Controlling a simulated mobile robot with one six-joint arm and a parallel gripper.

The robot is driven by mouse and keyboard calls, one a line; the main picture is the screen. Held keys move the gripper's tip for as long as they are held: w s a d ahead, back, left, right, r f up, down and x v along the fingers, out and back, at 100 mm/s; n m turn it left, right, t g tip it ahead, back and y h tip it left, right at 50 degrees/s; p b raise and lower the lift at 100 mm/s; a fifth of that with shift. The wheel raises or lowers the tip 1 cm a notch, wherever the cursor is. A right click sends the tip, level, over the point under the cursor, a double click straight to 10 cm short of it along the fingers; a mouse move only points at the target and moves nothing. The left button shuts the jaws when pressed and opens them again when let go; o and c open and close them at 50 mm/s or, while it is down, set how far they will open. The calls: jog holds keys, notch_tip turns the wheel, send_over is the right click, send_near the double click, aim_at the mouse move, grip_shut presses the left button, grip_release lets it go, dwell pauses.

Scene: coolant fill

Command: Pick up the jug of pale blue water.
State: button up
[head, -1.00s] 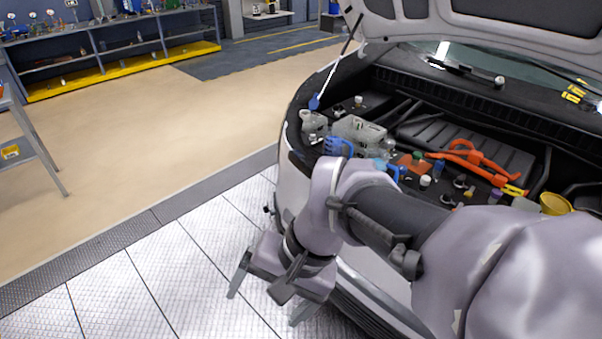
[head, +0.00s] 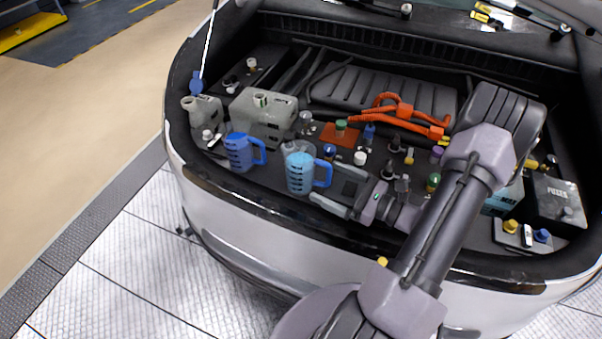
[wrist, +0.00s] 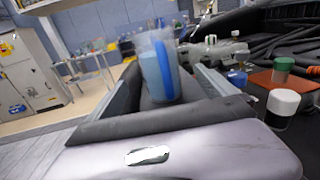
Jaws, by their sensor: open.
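The jug of pale blue water (head: 300,174) stands upright at the front edge of the engine bay, its blue handle facing right. My gripper (head: 328,187) is just right of it, with its open fingers pointing left towards the handle. In the wrist view the pale blue jug (wrist: 154,78) stands ahead between the two fingers, with its handle turned to me. I cannot tell whether a finger touches it. A second jug (head: 238,153), with darker blue contents, stands to its left.
A grey reservoir (head: 265,118) stands behind the jugs. Orange cables (head: 402,112) and several small coloured caps lie to the right, including a white cap (wrist: 283,103) close by my right finger. A fuse box (head: 555,203) sits at the far right. The car's front rim runs below the jugs.

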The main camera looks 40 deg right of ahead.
aim_at(315, 163)
jog(key=b+x, duration=0.1)
jog(key=x, duration=0.5)
jog(key=shift+w+a, duration=0.3)
jog(key=shift+w, duration=0.05)
jog(key=shift+d+r, duration=0.1)
jog(key=c, duration=2.1)
jog(key=shift+r, duration=0.1)
jog(key=shift+r, duration=0.3)
jog(key=r, duration=0.1)
jog(key=r+p, duration=0.2)
jog(key=shift+s+d+r, duration=0.1)
jog(key=shift+s+d, duration=0.05)
jog(key=shift+d, duration=0.1)
jog(key=s+d+p, duration=0.1)
jog(key=s+d, duration=0.3)
jog(key=d, duration=0.2)
jog(key=s+d+r+p, duration=0.1)
jog(key=s+d, duration=0.3)
jog(key=d, duration=0.3)
jog(key=shift+s+p, duration=0.15)
jog(key=shift+p, duration=0.25)
